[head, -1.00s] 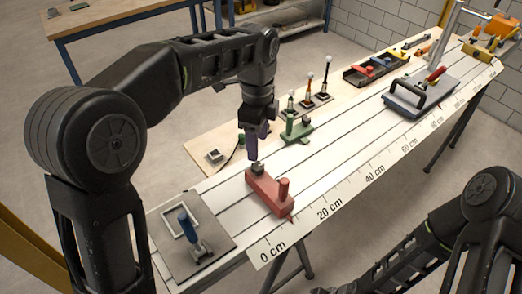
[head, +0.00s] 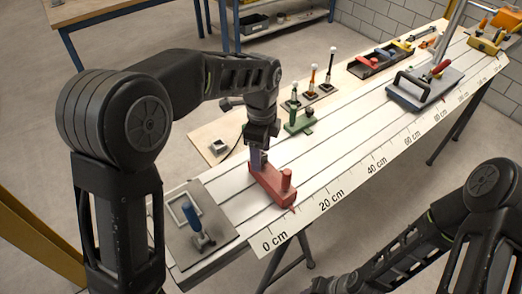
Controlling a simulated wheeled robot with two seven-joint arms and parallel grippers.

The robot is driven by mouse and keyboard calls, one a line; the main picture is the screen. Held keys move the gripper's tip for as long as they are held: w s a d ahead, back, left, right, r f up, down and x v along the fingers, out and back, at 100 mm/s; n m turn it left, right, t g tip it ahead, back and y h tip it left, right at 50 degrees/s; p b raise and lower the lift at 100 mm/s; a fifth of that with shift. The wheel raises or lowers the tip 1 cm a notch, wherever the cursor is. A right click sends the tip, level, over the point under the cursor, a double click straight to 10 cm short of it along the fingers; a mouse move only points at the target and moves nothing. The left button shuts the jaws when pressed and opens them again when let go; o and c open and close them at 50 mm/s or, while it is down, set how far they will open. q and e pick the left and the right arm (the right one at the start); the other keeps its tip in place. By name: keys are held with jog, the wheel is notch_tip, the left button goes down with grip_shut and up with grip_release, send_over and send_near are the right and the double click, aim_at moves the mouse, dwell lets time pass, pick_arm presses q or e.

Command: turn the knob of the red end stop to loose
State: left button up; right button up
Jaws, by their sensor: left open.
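The red end stop (head: 272,190) sits on the white slotted bed near the 0 to 20 cm end of the scale. A red upright post (head: 287,179) stands on its near right end. My left gripper (head: 258,165) points down at its far left end, with open fingers at the spot of the small dark knob. The fingers mostly hide the knob, so its setting and any contact cannot be told.
A grey plate with a blue-handled clamp (head: 196,225) lies at the near left end. A green stop (head: 299,121) stands beyond the red one. A grey sled with a black handle (head: 424,90) lies farther right. The bed between them is clear.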

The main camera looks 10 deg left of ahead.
pick_arm(q)
grip_shut()
dwell(0.7)
